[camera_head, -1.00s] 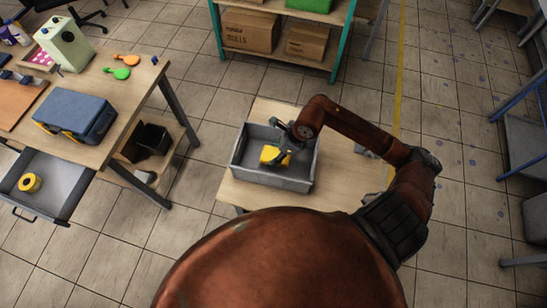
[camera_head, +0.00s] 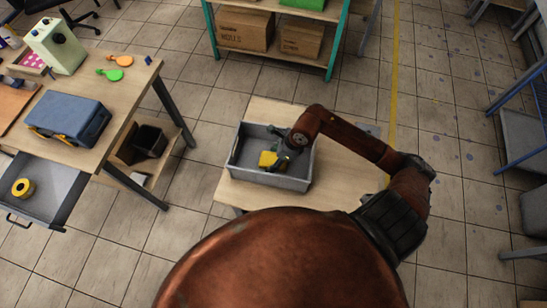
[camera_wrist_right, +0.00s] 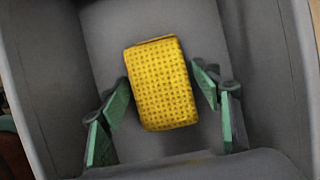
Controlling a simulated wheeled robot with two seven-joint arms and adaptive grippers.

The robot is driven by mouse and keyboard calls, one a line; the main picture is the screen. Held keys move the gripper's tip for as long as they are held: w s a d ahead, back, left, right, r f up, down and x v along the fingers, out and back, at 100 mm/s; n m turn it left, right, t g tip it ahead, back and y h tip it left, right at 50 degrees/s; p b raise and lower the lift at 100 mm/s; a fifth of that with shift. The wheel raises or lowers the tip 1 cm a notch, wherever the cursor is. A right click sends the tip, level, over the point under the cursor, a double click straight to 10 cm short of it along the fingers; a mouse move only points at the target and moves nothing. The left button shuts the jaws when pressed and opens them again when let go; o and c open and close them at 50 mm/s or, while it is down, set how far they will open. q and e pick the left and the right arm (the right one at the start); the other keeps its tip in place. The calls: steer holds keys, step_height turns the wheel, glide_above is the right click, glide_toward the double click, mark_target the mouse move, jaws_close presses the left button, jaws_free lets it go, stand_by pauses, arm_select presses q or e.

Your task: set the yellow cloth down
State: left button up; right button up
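The yellow cloth (camera_head: 267,159) is a folded, patterned pad lying in the grey bin (camera_head: 262,178) on the small wooden table. In the right wrist view the cloth (camera_wrist_right: 162,85) lies on the bin's floor between the two green fingers of my right gripper (camera_wrist_right: 162,90). The fingers are spread, one on each side of the cloth, and do not appear to clamp it. In the head view my right gripper (camera_head: 283,156) reaches down into the bin and partly covers the cloth. My left gripper is not in view.
The bin's walls surround my right gripper. The small table (camera_head: 335,185) has bare wood to the right of the bin. At left, a workbench holds a blue case (camera_head: 68,118) above an open drawer with a yellow roll (camera_head: 22,187). Cardboard boxes (camera_head: 245,28) stand on a shelf behind.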

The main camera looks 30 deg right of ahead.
steer(key=shift+o, duration=0.6)
steer(key=shift+r, duration=0.2)
arm_select(q)
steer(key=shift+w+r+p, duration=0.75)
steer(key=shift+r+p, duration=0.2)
steer(key=shift+p, duration=0.05)
arm_select(e)
steer(key=v, duration=1.2)
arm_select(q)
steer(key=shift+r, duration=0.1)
